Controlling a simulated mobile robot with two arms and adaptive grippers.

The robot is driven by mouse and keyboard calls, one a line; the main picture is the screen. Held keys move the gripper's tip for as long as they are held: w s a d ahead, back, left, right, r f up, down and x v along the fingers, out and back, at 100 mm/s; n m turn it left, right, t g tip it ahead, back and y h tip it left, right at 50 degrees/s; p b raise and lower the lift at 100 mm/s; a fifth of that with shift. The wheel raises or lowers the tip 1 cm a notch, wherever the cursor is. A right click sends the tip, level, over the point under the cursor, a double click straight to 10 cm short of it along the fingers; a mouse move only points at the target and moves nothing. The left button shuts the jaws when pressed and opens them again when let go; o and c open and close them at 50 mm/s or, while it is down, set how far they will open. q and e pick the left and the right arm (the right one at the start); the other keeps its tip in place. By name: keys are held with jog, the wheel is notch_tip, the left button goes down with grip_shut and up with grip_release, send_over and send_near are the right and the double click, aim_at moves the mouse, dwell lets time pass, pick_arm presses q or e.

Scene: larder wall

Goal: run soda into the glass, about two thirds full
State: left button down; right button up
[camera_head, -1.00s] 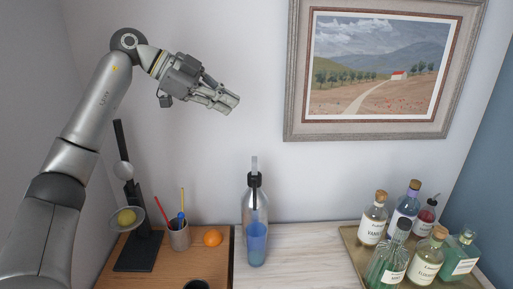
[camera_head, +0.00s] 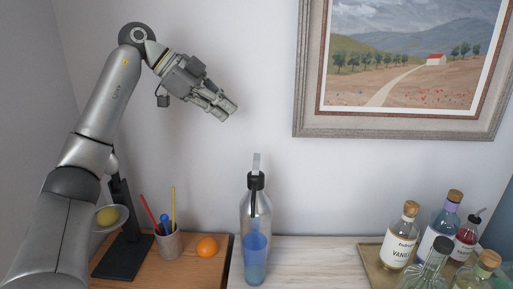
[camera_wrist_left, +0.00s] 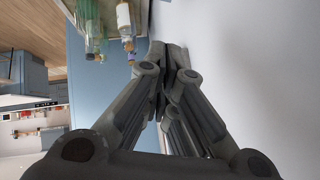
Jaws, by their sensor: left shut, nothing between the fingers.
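A clear soda siphon (camera_head: 262,205) with a black head and a pale lever stands upright near the wall, in the middle of the head view. A blue-tinted glass (camera_head: 256,258) stands directly in front of it, below its black spout. I cannot tell the liquid level in the glass. My left gripper (camera_head: 231,112) is shut and empty, raised against the wall, above and to the left of the siphon and well apart from it. Its closed fingers also show in the left wrist view (camera_wrist_left: 165,52). My right gripper is not in view.
A tray (camera_head: 373,262) with several bottles (camera_head: 401,238) stands at right. At left are an orange (camera_head: 207,247), a cup of pens (camera_head: 168,244) and a dark stand (camera_head: 124,255) with a yellow fruit in its pan. A framed painting (camera_head: 400,128) hangs above. Pale counter (camera_head: 315,258) right of the siphon is clear.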

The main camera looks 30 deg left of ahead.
pick_arm(q)
jog(key=p, duration=0.1)
send_over(255, 159)
jog(key=s, duration=0.1)
notch_tip(255, 159, down, 6)
jog(key=shift+d+f, duration=0.15)
jog(key=shift+f, duration=0.1)
jog(key=f, duration=0.1)
jog(key=w+f, duration=0.1)
jog(key=f, duration=0.1)
jog(key=shift+a, duration=0.2)
jog(key=shift+a+f+p, duration=0.15)
jog(key=shift+f+p, duration=0.15)
jog(key=shift+f, duration=0.2)
jog(key=shift+w, duration=0.1)
